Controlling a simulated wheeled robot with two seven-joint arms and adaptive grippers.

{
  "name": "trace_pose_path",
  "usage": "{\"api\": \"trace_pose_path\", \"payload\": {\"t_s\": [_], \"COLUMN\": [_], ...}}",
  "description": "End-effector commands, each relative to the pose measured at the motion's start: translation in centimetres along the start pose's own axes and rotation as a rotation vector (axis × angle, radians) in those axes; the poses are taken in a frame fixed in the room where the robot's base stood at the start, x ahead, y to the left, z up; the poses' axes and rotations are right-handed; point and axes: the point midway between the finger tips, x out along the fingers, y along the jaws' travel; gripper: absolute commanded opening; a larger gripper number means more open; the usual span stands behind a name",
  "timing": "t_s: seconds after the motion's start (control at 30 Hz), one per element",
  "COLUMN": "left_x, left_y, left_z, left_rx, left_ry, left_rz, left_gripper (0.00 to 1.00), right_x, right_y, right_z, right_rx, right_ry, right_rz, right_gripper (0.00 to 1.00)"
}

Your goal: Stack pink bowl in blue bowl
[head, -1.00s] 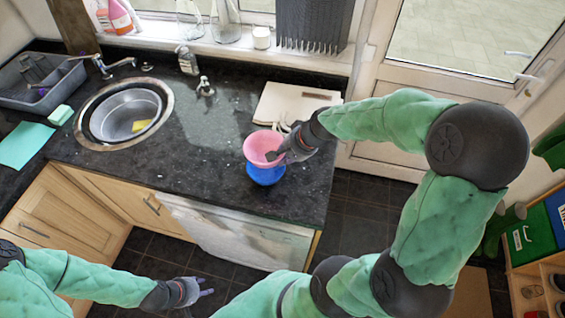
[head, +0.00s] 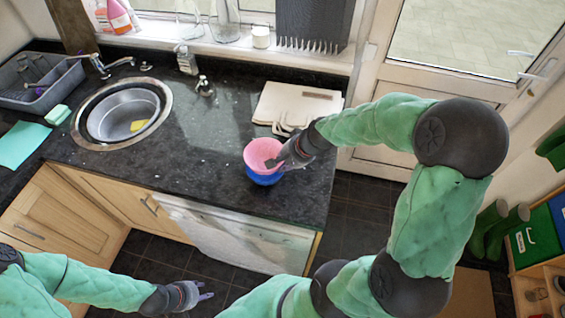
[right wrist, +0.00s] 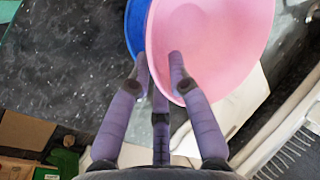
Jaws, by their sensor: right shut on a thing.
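The pink bowl (head: 260,150) is upright over the blue bowl (head: 264,180) on the dark counter, and only the blue bowl's lower part shows beneath it. My right gripper (head: 274,161) is shut on the pink bowl's right rim. In the right wrist view, my right gripper's fingers (right wrist: 160,75) grip the pink bowl (right wrist: 225,40), and the blue bowl (right wrist: 136,22) shows at its left. I cannot tell whether the two bowls touch. My left gripper (head: 203,293) is away from the counter, low in front of the cabinets, with fingers apart and nothing in it.
The round sink (head: 123,112) with a yellow sponge is to the left. A cream folded bag or board (head: 295,105) lies behind the bowls. A grey dish rack (head: 40,85) stands at the far left. The counter between sink and bowls is clear.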

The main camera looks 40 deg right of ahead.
Motion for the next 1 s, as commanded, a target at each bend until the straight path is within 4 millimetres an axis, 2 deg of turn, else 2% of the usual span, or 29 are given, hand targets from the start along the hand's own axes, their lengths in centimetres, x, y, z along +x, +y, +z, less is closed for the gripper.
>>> {"api": "trace_pose_path", "payload": {"t_s": [0.17,0.2,0.23,0.27,0.6,0.77,0.83,1.0], "left_x": [0.2,0.2,0.2,0.2,0.1,-0.7,-1.3,-1.9], "left_y": [-0.1,-0.1,-0.1,-0.1,0.0,0.3,0.5,0.7], "left_z": [0.0,0.0,0.0,0.0,0.0,0.0,0.1,0.1], "left_rx": [0.000,0.000,0.000,0.000,0.000,0.000,0.000,0.000], "left_ry": [0.000,0.000,0.000,0.000,0.000,0.000,0.000,0.000], "left_rz": [0.000,0.000,0.000,0.000,0.000,0.000,0.000,0.000], "left_gripper": [0.40,0.40,0.40,0.40,0.40,0.40,0.40,0.40], "right_x": [0.1,0.2,0.2,0.2,0.1,-0.8,-1.5,-5.1], "right_y": [0.1,0.1,0.1,0.1,0.0,-0.4,-0.8,-0.7], "right_z": [-0.1,0.0,0.0,0.0,0.0,0.0,-0.1,-0.1], "right_rx": [0.000,0.000,0.000,0.000,0.000,0.000,0.000,0.000], "right_ry": [0.001,0.000,0.000,0.000,0.000,0.001,0.001,0.005], "right_rz": [-0.001,0.000,0.000,0.000,0.000,0.000,-0.001,-0.003], "right_gripper": [0.00,0.31,0.39,0.43,0.43,0.43,0.43,0.43]}}
